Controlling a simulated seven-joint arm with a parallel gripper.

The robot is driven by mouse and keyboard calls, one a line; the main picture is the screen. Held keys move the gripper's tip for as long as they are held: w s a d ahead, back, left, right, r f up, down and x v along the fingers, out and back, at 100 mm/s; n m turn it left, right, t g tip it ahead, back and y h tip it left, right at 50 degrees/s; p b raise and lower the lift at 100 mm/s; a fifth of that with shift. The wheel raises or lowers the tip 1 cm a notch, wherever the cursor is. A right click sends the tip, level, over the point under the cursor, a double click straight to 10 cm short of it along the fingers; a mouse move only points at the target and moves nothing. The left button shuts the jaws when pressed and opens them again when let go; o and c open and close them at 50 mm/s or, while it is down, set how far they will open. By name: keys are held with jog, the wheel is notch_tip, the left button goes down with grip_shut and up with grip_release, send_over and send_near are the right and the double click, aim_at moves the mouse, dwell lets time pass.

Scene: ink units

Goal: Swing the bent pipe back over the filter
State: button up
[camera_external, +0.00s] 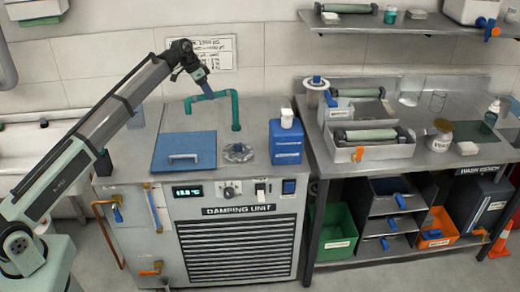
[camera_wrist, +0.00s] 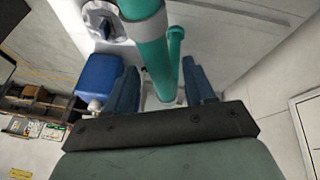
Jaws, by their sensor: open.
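The green bent pipe (camera_external: 222,95) rises from the top of the damping unit. Its horizontal arm runs left to a short down-turned end above the blue lid. A round, clear-and-grey fitting, which looks like the filter (camera_external: 238,153), sits in front of the pipe's upright; the pipe's free end is left of it, not over it. My gripper (camera_external: 206,90) is at the pipe's horizontal arm, pointing down. In the wrist view the pipe (camera_wrist: 155,50) passes between the two blue fingers of my gripper (camera_wrist: 162,85), with gaps on both sides. The fingers are open.
The blue lid (camera_external: 200,140) with a handle lies on the unit's left top. A blue bottle (camera_external: 286,145) with a white cap stands right of the filter and shows in the wrist view (camera_wrist: 97,75). A steel bench (camera_external: 465,147) with rollers and jars is farther right.

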jog(key=shift+f, duration=0.15)
grip_shut()
dwell(0.5)
